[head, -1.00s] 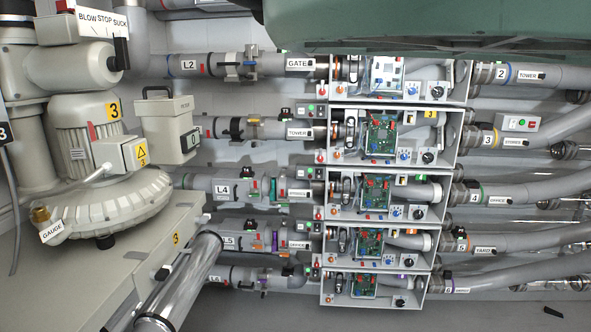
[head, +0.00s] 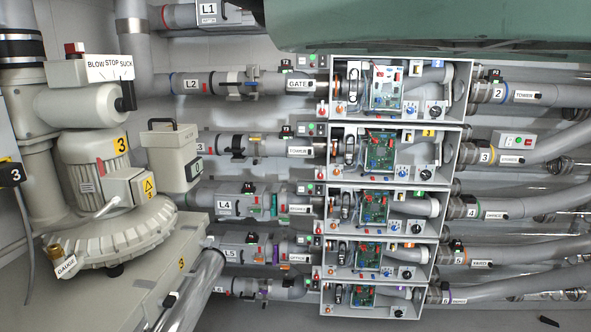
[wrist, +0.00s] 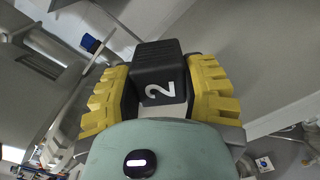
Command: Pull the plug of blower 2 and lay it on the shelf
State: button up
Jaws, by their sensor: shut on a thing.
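In the wrist view my gripper (wrist: 160,88) has its yellow ribbed fingers shut on a black plug (wrist: 155,57) marked with a white 2. One finger presses each side of the plug. In the wrist view no socket shows at the plug, but its far end is hard to judge.
Pipes and open control boxes (head: 455,95) fill the wall. In the wrist view, a smooth grey surface (wrist: 235,60) lies beyond the fingers.

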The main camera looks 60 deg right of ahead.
jog(key=shift+w+r+n+p, duration=0.15)
jog(key=shift+n+p, duration=0.25)
jog(key=shift+n, duration=0.6)
jog(key=shift+f+n, duration=0.25)
jog(key=shift+n, duration=0.75)
jog(key=n+b, duration=0.2)
jog(key=b, duration=0.1)
jog(key=shift+f+n, duration=0.1)
jog(key=shift+n, duration=0.3)
jog(key=shift+d+n+b, duration=0.1)
jog(key=shift+n+b, duration=0.2)
jog(key=shift+b, duration=0.1)
jog(key=shift+f+b, duration=0.3)
jog(key=shift+b, duration=0.35)
jog(key=shift+f+b, duration=3.1)
jog(key=shift+b, duration=1.25)
